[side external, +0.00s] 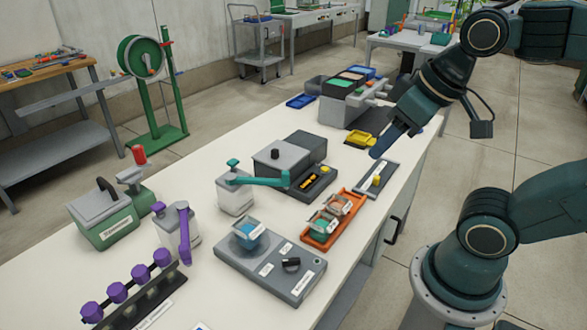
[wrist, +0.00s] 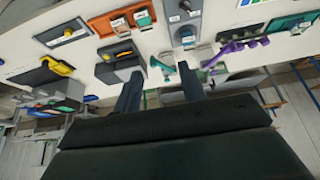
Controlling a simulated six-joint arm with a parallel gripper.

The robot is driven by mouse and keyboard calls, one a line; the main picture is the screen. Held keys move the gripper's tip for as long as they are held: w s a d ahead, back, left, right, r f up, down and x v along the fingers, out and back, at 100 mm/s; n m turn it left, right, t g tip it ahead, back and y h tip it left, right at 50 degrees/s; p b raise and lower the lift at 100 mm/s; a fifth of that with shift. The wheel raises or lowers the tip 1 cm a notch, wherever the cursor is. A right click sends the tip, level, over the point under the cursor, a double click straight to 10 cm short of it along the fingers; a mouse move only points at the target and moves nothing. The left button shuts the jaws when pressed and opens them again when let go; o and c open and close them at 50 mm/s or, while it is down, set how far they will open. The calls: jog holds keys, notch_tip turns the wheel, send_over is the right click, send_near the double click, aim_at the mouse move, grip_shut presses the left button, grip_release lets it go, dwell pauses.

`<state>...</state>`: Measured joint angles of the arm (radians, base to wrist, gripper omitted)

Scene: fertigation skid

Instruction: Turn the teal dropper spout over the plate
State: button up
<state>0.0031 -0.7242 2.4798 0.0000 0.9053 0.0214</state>
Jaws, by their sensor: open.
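The teal dropper spout (side external: 262,180) tops a white bottle (side external: 235,198) mid-table in the side view. Its long arm points right, with its tip by the front of a dark device (side external: 318,184) with an amber display. A grey box with a black knob (side external: 275,158) sits at the device's left; I cannot tell which surface is the plate. The spout also shows in the wrist view (wrist: 161,64), between my finger outlines but apart from them. My gripper (side external: 384,146) is open and empty, above the table's right side; its fingers show in the wrist view (wrist: 160,88).
An orange tray (side external: 309,239) of labelled packs and a grey stirrer unit (side external: 303,286) with a blue-filled beaker stand nearer. A purple-topped bottle (side external: 190,240) and green box (side external: 103,232) are left. A grey slider panel (side external: 372,193) lies near the right edge.

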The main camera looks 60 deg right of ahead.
jog(key=m+g, duration=0.6)
jog(key=m, duration=0.6)
send_over(285, 172)
notch_tip(285, 172, down, 6)
jog(key=shift+r, duration=0.1)
notch_tip(285, 172, down, 14)
jog(key=shift+s+r, duration=0.1)
grip_shut()
